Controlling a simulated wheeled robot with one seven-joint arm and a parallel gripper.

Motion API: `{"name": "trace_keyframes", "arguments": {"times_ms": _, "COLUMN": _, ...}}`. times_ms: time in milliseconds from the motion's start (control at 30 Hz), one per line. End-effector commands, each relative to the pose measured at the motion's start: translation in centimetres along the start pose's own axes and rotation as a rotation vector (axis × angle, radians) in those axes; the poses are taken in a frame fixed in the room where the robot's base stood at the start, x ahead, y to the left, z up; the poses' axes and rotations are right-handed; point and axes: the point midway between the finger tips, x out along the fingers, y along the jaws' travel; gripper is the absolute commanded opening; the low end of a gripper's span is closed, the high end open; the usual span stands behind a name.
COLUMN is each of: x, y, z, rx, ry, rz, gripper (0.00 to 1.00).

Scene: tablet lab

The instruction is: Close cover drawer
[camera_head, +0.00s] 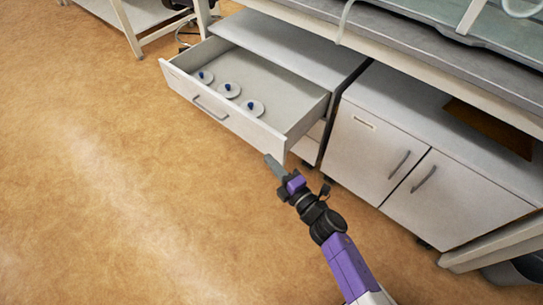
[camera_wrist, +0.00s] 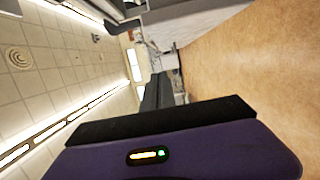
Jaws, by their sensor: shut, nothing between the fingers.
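The cover drawer (camera_head: 222,120) stands pulled out from a white cabinet in the head view, its front panel toward the lower left with a grey bar handle (camera_head: 209,108). Several round white covers with blue knobs (camera_head: 229,90) lie on its floor. My gripper (camera_head: 269,159) is shut and empty, near the right end of the drawer front; I cannot tell whether it touches the panel. In the wrist view my shut fingers (camera_wrist: 157,92) show in the middle, and I cannot make out the drawer clearly there.
A white two-door cabinet (camera_head: 405,165) stands right of the drawer cabinet, under a workbench (camera_head: 400,42). A dark bin (camera_head: 515,272) is at the lower right. The brown floor (camera_head: 90,170) left of the drawer is clear.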

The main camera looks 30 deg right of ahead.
Motion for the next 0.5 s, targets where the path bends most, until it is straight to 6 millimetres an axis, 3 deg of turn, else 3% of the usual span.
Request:
{"name": "trace_keyframes", "arguments": {"times_ms": 400, "x": 8.2, "y": -0.2, "z": 0.1, "rx": 0.002, "ry": -0.001, "rz": 0.003, "gripper": 0.00}}
{"name": "trace_keyframes", "arguments": {"times_ms": 500, "x": 8.5, "y": 0.2, "z": 1.7, "rx": 0.003, "ry": -0.005, "rz": 0.000, "gripper": 0.00}}
